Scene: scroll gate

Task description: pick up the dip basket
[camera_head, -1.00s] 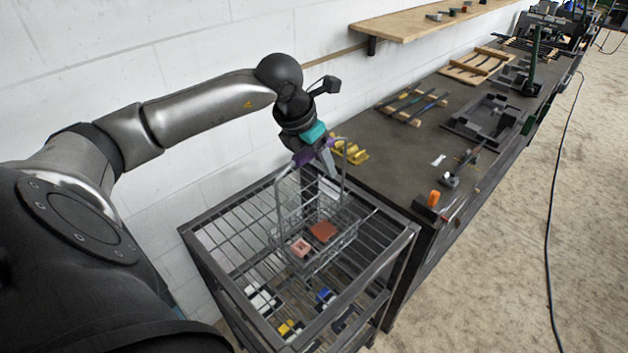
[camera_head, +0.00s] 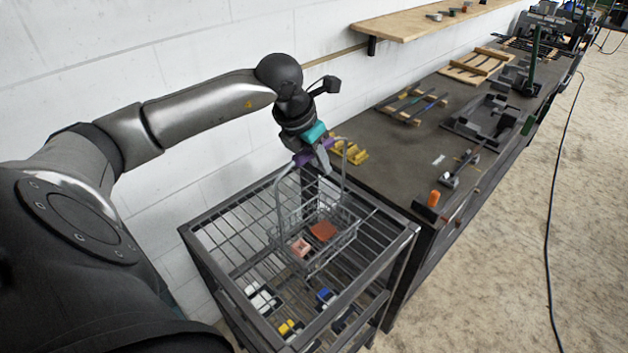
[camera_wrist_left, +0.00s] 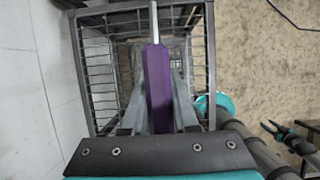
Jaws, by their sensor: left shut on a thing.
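The dip basket (camera_head: 325,262) is a wire basket with a tall hoop handle and a purple grip (camera_head: 303,158). It stands upright at the top of the grey metal cart. A red block (camera_head: 323,230) and a pink block (camera_head: 300,247) are in it. My left gripper (camera_head: 313,163) is above the basket, shut on the purple grip, which also shows between the fingers in the left wrist view (camera_wrist_left: 158,85). I cannot tell whether the basket's bottom touches the cart's rack. My right gripper is not seen in the head view.
The cart (camera_head: 212,258) has a raised frame and several small items on a lower shelf. A dark workbench (camera_head: 385,165) adjoins it on the right, with yellow parts (camera_head: 350,150) near its corner. A white wall is behind; a wooden shelf (camera_head: 420,22) is above the bench.

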